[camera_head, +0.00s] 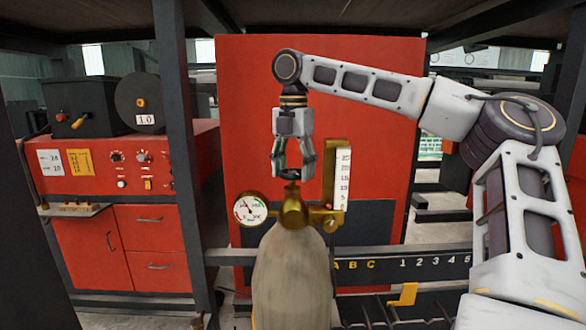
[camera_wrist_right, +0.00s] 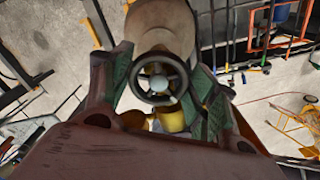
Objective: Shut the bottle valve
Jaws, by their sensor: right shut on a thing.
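The gas bottle (camera_head: 290,275) stands upright in the middle of the head view, pale and worn, with a brass valve body (camera_head: 293,212) on top. A round pressure gauge (camera_head: 250,209) sits on the valve's left and a flow scale (camera_head: 342,175) on its right. My right gripper (camera_head: 292,174) points straight down over the valve, its fingers closed around the handwheel at the top. In the right wrist view the dark spoked handwheel (camera_wrist_right: 159,82) lies between the two fingers, with the bottle's shoulder behind it. My left gripper is not in view.
A red cabinet (camera_head: 130,215) with knobs, drawers and a wire spool stands at the left. A dark upright post (camera_head: 182,130) stands between it and the bottle. A red panel (camera_head: 245,120) is behind the bottle. A rail with letters and numbers (camera_head: 400,262) runs at the right.

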